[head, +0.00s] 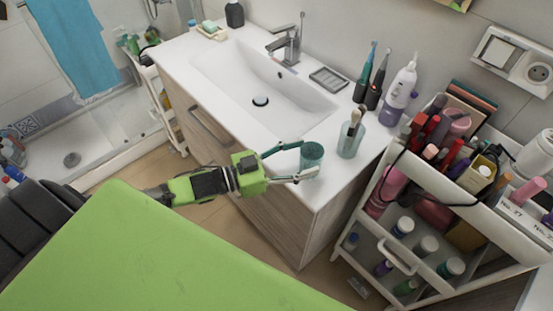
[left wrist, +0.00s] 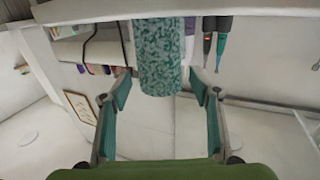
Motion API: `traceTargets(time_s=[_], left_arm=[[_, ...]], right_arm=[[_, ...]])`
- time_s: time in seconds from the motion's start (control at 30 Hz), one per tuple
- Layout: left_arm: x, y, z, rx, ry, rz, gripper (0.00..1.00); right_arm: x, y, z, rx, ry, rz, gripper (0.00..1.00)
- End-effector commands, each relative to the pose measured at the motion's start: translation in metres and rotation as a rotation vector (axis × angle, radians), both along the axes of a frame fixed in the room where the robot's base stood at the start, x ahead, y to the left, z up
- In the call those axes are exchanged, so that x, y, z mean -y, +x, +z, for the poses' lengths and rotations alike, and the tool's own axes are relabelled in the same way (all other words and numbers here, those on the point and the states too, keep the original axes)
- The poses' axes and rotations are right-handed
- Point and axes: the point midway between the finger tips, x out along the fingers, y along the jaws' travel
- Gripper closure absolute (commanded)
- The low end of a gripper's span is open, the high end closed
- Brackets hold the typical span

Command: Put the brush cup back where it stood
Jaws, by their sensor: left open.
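In the left wrist view the mottled cup (left wrist: 161,55) shows between the two spread fingers of my left gripper (left wrist: 160,82), with gaps on both sides. My right gripper is out of view.
Dark electric toothbrushes (head: 370,90) and a white-purple bottle (head: 398,92) stand behind the glass holder. A soap tray (head: 329,79) lies beside the tap (head: 287,45). A full cosmetics cart (head: 375,245) stands right of the washbasin. The front strip left of the cup is clear.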

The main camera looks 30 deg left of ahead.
Motion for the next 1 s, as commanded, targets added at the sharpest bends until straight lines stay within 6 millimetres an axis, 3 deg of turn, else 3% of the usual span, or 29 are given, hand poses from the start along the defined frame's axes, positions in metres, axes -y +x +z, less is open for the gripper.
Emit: traceTargets(time_s=[0.2,0.5,0.9,1.0], left_arm=[[-0.030,-0.034,-0.003,-0.004,0.004,-0.001,0.43],[-0.057,-0.064,-0.001,-0.003,0.001,0.000,0.43],[-0.064,-0.071,0.001,0.001,0.001,0.000,0.43],[-0.070,-0.067,-0.009,-0.008,0.016,0.024,0.43]], right_arm=[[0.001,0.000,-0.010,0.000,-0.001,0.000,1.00],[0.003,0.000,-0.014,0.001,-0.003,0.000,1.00],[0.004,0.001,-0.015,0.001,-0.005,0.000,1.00],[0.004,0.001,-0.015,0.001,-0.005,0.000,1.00]])
